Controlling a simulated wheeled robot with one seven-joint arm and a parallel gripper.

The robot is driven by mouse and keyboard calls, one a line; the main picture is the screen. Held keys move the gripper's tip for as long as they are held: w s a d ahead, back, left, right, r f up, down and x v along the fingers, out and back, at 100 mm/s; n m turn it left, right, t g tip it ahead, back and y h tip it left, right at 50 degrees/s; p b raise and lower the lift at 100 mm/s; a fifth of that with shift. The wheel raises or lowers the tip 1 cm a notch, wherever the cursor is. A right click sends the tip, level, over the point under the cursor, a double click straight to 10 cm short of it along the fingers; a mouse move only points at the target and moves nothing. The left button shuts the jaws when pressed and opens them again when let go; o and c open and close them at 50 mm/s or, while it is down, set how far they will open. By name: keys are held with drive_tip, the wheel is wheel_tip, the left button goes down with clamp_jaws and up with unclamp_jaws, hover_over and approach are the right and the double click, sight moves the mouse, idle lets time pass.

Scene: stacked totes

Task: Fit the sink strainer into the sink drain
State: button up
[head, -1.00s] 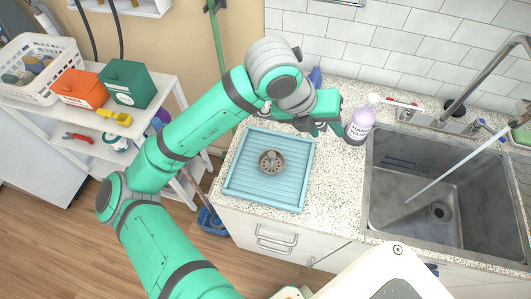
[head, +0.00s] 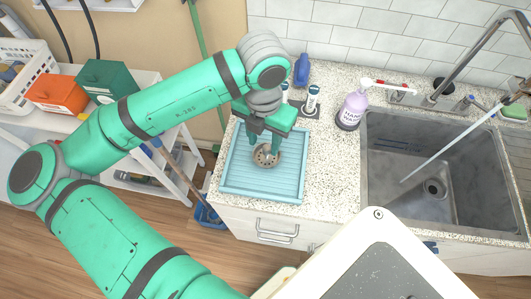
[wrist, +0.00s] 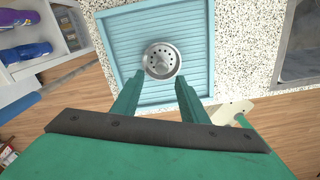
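The sink strainer (head: 266,157) is a round metal basket with holes and a central knob, lying on the blue ribbed drain tray (head: 240,187) left of the sink. In the wrist view the strainer (wrist: 161,60) sits just beyond my fingertips, on the tray (wrist: 125,45). My gripper (head: 263,143) points down over the strainer; its fingers (wrist: 157,90) are spread apart with nothing between them. In the head view the fingers partly cover the strainer. The sink drain (head: 433,188) is a dark round hole in the floor of the grey sink (head: 400,195).
A lilac soap bottle (head: 351,108) stands between tray and sink. A tall faucet (head: 470,70) rises behind the sink, and a thin pale stick (head: 450,155) slants across the basin. A blue bottle (head: 301,70) and small items stand behind the tray. Counter right of the tray is clear.

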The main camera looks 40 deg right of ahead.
sight(266, 148)
drive_tip(key=f, duration=0.2)
drive_tip(key=d+f, duration=0.1)
drive_tip(key=f, duration=0.1)
drive_tip(key=shift+f, duration=0.3)
drive_tip(key=shift+w+f, duration=0.15)
drive_tip(key=shift+f, duration=0.2)
clamp_jaws()
